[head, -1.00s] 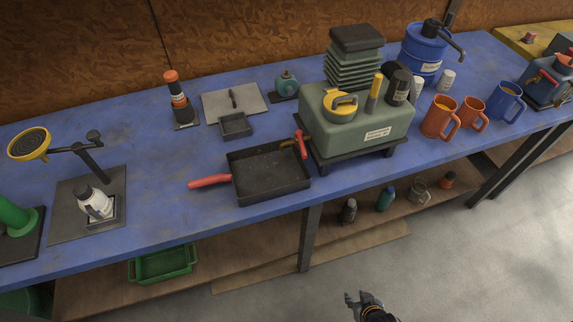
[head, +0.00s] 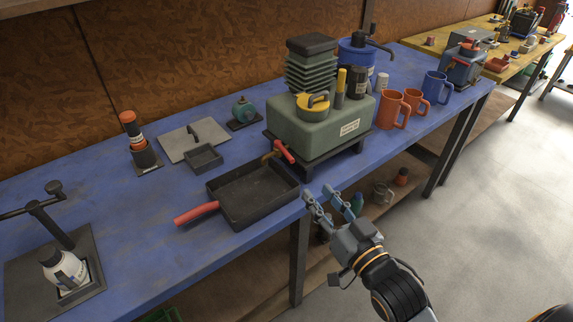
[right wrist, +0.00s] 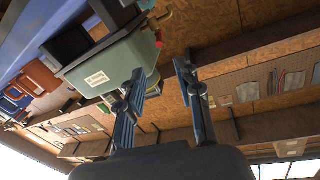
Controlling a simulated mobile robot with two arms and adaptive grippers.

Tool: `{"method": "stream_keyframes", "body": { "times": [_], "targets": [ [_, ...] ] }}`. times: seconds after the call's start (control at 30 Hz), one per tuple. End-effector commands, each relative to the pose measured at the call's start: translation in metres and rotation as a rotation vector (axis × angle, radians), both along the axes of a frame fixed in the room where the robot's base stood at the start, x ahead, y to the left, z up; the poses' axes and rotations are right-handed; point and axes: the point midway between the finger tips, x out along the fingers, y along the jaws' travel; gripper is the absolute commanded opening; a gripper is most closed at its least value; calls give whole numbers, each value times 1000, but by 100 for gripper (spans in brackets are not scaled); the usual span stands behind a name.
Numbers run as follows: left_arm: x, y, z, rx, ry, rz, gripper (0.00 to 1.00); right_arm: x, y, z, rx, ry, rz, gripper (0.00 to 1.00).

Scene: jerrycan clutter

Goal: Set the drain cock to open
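The drain cock (head: 284,151) has a red lever and a brass body. It sits low on the left end of the green jerrycan (head: 312,124), which rests on a black stand (head: 325,156). The lever slants down to the right, over the corner of a black tray (head: 252,194) with a red handle. My right gripper (head: 318,192) is open and empty, in front of the bench edge, below and apart from the cock. In the right wrist view the jerrycan (right wrist: 112,64) is at upper left, with the cock (right wrist: 158,38) by its end. My left gripper is not in view.
Orange mugs (head: 390,110) and a blue mug (head: 436,87) stand right of the jerrycan. A lower shelf holds small items, including a metal mug (head: 382,193). The floor in front is clear.

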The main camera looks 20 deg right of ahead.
Motion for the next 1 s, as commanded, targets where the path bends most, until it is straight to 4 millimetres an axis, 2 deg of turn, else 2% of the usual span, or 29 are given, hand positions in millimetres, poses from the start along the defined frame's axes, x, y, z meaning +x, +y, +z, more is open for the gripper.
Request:
{"method": "stream_keyframes", "body": {
  "times": [0.6,0.8,1.0],
  "targets": [
    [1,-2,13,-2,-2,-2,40,107,19,1,-1,0,0,35],
    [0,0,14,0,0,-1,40,126,22,0,0,1,-1,35],
    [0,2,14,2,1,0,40,130,23,0,0,1,-1,35]
  ]
}}
